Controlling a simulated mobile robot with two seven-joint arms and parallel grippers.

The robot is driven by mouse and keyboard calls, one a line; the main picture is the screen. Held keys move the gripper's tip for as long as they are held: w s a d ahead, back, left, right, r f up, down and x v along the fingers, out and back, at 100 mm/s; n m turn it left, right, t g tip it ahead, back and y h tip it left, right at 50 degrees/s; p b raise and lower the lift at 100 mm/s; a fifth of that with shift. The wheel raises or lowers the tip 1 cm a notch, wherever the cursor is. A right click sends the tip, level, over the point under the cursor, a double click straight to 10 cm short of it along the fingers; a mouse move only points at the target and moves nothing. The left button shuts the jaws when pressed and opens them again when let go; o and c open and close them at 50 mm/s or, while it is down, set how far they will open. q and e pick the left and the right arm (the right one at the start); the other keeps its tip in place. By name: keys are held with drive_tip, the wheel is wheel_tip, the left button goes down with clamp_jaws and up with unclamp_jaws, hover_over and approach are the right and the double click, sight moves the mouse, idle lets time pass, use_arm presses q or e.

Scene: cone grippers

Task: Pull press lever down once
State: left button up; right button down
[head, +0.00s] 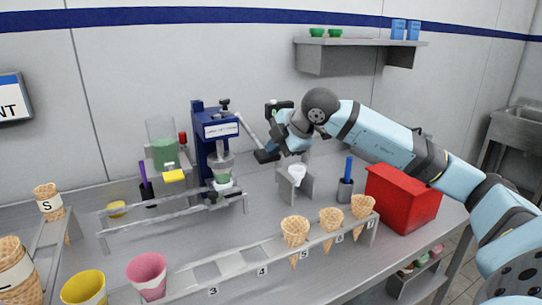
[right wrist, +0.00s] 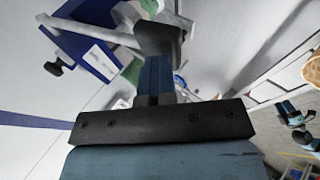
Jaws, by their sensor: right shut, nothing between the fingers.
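The blue press (head: 214,143) stands at the back of the counter with a white label on its head. Its pale lever (head: 250,132) slopes down to the right from the head. In the right wrist view the press (right wrist: 88,40) is at upper left, and the lever (right wrist: 95,33) runs toward my fingertips. My right gripper (head: 267,153) is shut with nothing between its fingers, at the lever's outer end. In the right wrist view its dark fingertips (right wrist: 160,38) overlap the lever's end; I cannot tell if they touch. A green-and-white cup (head: 222,182) sits under the press. My left gripper is out of view.
A cone rack (head: 250,265) with several waffle cones lies in front. A small stand with a white cone (head: 297,172), a dark pen cup (head: 345,190) and a red box (head: 402,197) stand right of the press. A blender (head: 162,142) stands left. A shelf (head: 350,55) hangs above.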

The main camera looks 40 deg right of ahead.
use_arm(q)
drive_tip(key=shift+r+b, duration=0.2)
drive_tip(key=shift+b, duration=0.2)
use_arm(e)
drive_tip(key=v, duration=1)
drive_tip(key=shift+r, duration=0.3)
drive_tip(key=shift+w, duration=0.15)
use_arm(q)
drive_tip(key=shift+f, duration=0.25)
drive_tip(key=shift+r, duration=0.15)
